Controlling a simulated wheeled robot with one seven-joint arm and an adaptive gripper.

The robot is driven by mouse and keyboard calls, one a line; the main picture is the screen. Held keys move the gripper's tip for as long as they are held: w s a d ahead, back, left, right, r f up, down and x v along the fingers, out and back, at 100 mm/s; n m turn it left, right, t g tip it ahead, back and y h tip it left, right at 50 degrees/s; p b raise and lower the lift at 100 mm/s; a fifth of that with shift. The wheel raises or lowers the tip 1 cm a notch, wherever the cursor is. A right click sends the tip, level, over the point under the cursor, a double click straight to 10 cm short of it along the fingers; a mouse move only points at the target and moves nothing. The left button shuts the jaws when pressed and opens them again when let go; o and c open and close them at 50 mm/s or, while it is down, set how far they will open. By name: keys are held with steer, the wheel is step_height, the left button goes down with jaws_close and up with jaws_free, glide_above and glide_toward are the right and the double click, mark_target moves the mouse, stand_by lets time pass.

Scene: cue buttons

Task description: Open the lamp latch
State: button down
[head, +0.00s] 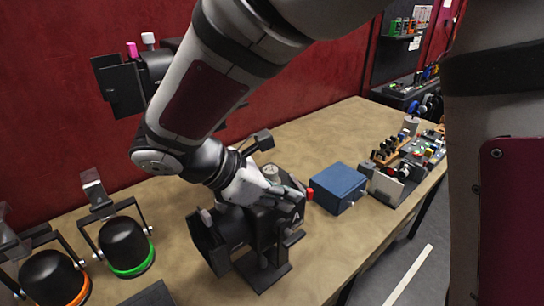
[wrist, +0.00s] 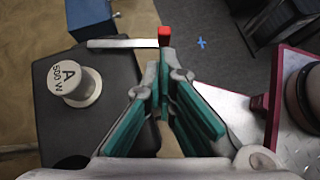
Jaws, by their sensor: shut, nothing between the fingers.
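The black stage lamp (head: 240,232) stands on the bench, and its dark housing (wrist: 95,125) fills the left of the wrist view. A pale knob marked "A 500 W" (wrist: 76,84) sits on the housing. A thin metal lever (wrist: 120,43) with a red tip (wrist: 165,36), which looks like the latch, sticks out past the housing's far edge. The red tip also shows in the head view (head: 310,194). My gripper (wrist: 167,62) is shut and empty, its fingertips right by the lever near the red tip. I cannot tell if they touch.
A blue box (head: 337,187) stands just right of the lamp. Boards with small parts (head: 415,150) lie farther right. Green-ringed (head: 128,248) and orange-ringed (head: 55,280) lamps stand at left. The bench (head: 345,130) is clear behind the blue box.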

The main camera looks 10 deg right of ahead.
steer(key=shift+w+d, duration=0.1)
steer(key=shift+d, duration=0.2)
steer(key=shift+d, duration=0.65)
steer(key=shift+w, duration=0.1)
